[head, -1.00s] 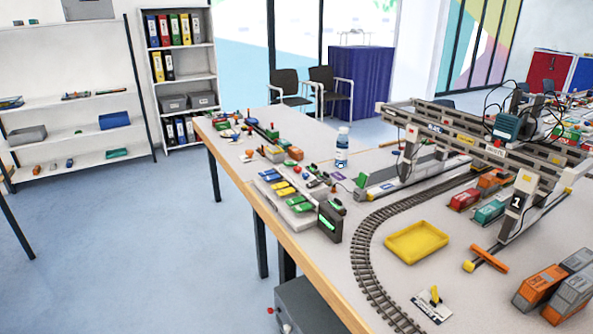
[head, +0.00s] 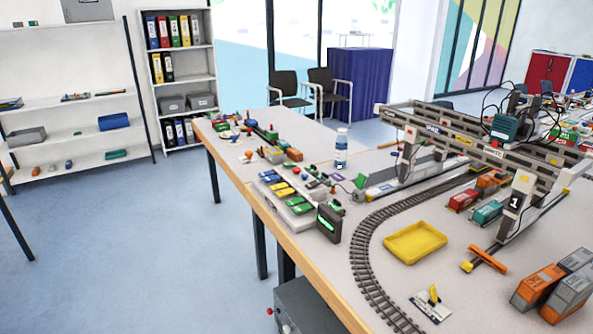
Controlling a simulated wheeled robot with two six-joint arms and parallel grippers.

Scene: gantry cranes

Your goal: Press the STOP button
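No button that I can read as STOP shows clearly in the head view. A small dark box with a lit green display (head: 329,222) stands on the table near its left edge. Next to it is a light panel with blue, yellow and green blocks (head: 287,191); small red and green spots near it are too small to identify. Neither of my grippers is in view.
A gantry crane (head: 480,145) stands over the table, with a curved track (head: 362,262), a yellow tray (head: 415,243) and containers (head: 540,287) around it. A bottle (head: 341,150) stands behind the panel. The blue floor (head: 150,240) left of the table is clear.

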